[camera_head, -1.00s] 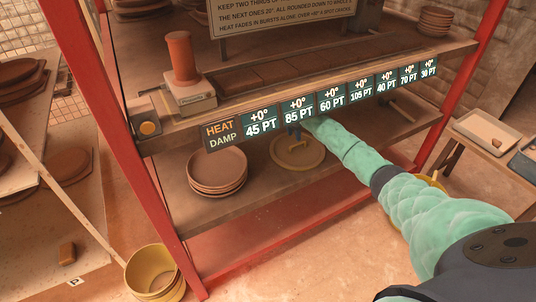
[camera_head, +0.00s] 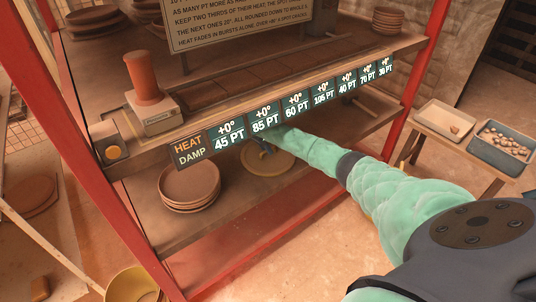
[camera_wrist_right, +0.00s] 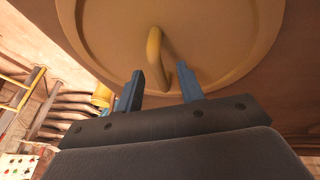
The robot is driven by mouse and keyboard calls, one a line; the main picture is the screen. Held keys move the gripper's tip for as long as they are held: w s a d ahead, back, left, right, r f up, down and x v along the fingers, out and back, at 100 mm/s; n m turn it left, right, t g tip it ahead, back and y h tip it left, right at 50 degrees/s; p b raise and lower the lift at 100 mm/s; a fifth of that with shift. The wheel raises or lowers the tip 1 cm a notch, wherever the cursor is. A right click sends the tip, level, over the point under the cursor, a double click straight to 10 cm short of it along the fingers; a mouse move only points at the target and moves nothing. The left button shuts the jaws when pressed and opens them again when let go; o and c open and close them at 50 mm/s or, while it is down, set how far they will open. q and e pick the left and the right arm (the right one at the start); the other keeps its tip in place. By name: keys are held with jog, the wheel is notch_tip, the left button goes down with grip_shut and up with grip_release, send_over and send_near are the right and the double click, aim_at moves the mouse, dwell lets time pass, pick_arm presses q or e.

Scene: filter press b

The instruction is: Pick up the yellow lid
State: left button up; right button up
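The yellow lid (camera_head: 270,167) lies flat on the lower shelf, right of a stack of brown plates. In the right wrist view the lid (camera_wrist_right: 215,35) fills the upper part, with its yellow loop handle (camera_wrist_right: 155,48) standing out from the middle. My right gripper (camera_head: 264,148) is over the lid, partly hidden by the sign strip and arm. In the right wrist view its two blue fingers (camera_wrist_right: 160,86) are apart, with the handle's end between them. I cannot tell whether they touch the handle. My left gripper is not in view.
Stacked brown plates (camera_head: 189,187) sit left of the lid. The shelf's front beam with heat signs (camera_head: 264,117) runs above my right arm. A red post (camera_head: 92,150) stands left, a yellow bucket (camera_head: 132,284) below. Trays (camera_head: 446,117) rest on a table at right.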

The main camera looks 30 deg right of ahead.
jog(key=shift+d+f, duration=0.15)
jog(key=shift+f, duration=0.2)
jog(key=shift+c, duration=0.2)
grip_shut()
jog(key=shift+r, duration=0.15)
